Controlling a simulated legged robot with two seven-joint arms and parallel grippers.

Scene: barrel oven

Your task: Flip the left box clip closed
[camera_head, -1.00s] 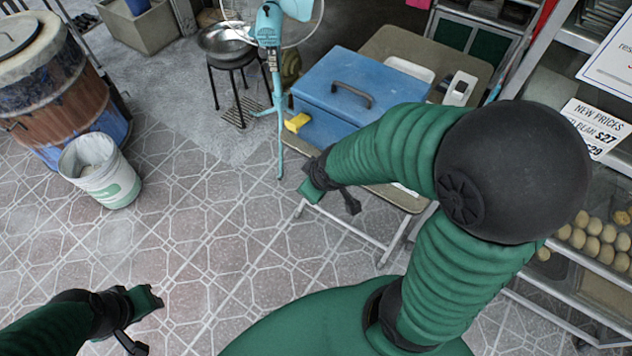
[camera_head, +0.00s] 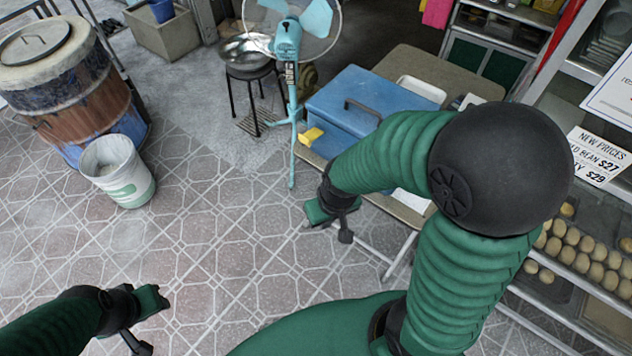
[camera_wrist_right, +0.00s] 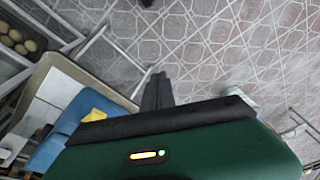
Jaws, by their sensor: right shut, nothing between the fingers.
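The blue box (camera_head: 340,108) with a dark handle sits on a folding table, and my right arm hides part of its front and right side. A yellow clip (camera_head: 311,136) sticks out from its left side. The clip also shows in the right wrist view (camera_wrist_right: 95,115), beside the blue box (camera_wrist_right: 55,148). My right gripper (camera_head: 346,235) is shut and empty, below and in front of the clip and apart from it. Its dark fingers (camera_wrist_right: 157,91) point over the floor. My left gripper (camera_head: 141,346) is low at the left, far from the box; its jaws are unclear.
The folding table (camera_head: 405,212) has metal legs below my right arm. A teal fan (camera_head: 290,60) stands just behind and left of the box. A white bucket (camera_head: 118,172) and a barrel oven (camera_head: 75,90) stand left. A shelf with buns (camera_head: 590,255) is right. Tiled floor is open between.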

